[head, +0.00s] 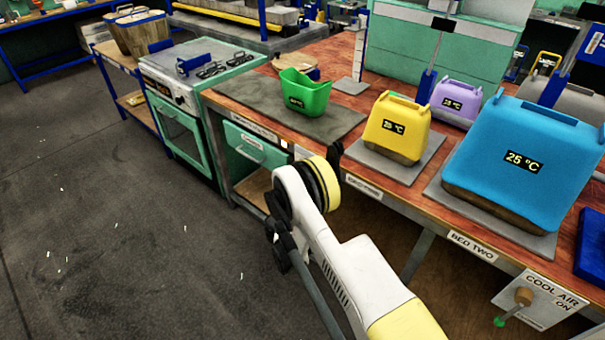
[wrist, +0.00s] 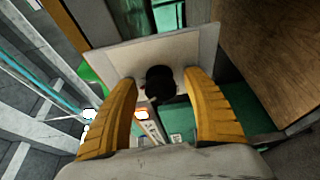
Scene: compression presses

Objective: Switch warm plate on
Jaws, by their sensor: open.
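In the wrist view, the two yellow fingers of my gripper (wrist: 160,76) are apart, one on each side of a dark round knob (wrist: 159,88). The knob is on a pale panel (wrist: 200,45). I cannot tell whether either finger touches it. The gripper is empty. In the head view, my arm's white and yellow wrist hides most of the gripper and the knob at the bench front. A dark grey plate (head: 345,127), which looks like the warm plate, lies on the bench with a green container (head: 306,92) on it.
Yellow (head: 396,125), purple (head: 456,100) and blue (head: 525,150) containers stand to the right. A "COOL AIR ON" panel (head: 540,312) with a knob is at lower right. A green oven-like cabinet (head: 185,140) stands left.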

